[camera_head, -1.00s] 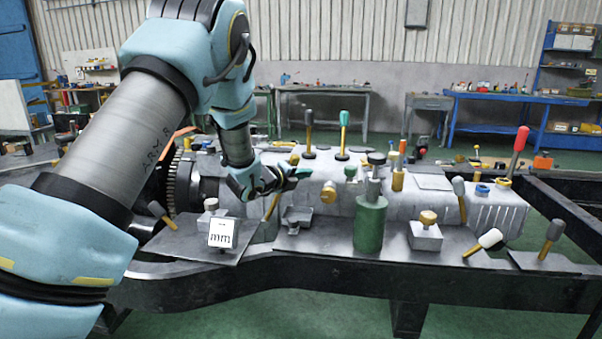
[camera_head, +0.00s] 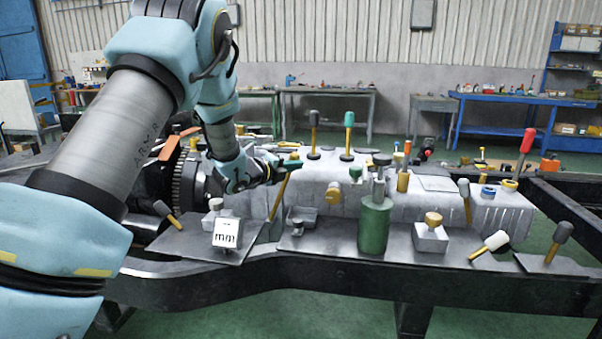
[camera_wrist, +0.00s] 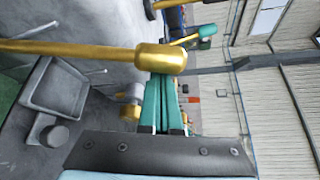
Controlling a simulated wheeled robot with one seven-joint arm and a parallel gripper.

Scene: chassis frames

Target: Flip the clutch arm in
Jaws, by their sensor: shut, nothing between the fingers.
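The lever that looks like the clutch arm is a gold rod with a thick rounded knob. In the head view the gold lever (camera_head: 279,198) leans up and to the right from the left part of the grey gearbox housing (camera_head: 330,178). In the wrist view the gold lever (camera_wrist: 80,47) crosses from the left edge, its knob just in front of my fingertips. My gripper (camera_head: 288,163) is at the lever's upper end, its teal fingers pressed together and empty. The fingers (camera_wrist: 167,84) also show shut in the wrist view. I cannot tell whether they touch the knob.
Several upright mallets, including a green-headed one (camera_head: 347,138), stand on or behind the housing. A green cylinder (camera_head: 374,226) and a gold-knobbed block (camera_head: 431,235) stand in front. A white "mm" sign (camera_head: 227,233) is at front left. A red-handled lever (camera_head: 523,148) is at right.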

